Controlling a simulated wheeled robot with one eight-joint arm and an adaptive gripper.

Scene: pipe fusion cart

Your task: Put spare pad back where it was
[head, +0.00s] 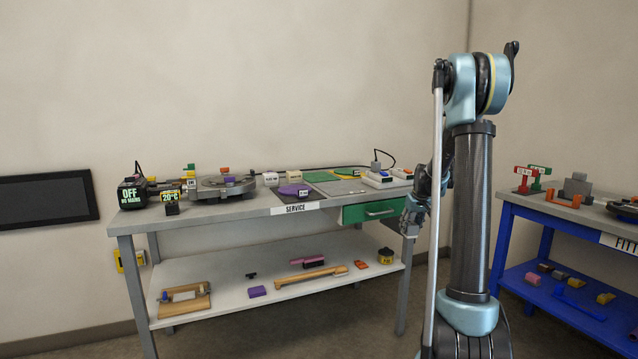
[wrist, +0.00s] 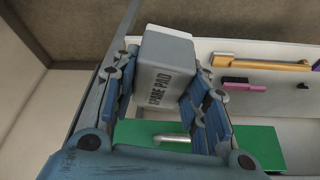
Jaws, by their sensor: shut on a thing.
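The spare pad (wrist: 165,70) is a grey, box-shaped block with "SPARE PAD" lettered on its side. My gripper (wrist: 164,88) is shut on it, with a blue jointed finger on each side. In the head view my gripper (head: 411,216) hangs in front of the right end of the service bench, beside the green drawer (head: 357,214). In the wrist view the green drawer front (wrist: 240,146) with its metal handle shows beyond the pad. The drawer's inside is hidden.
A blue bench (head: 560,222) stands at right. My arm column hides the gap between them.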

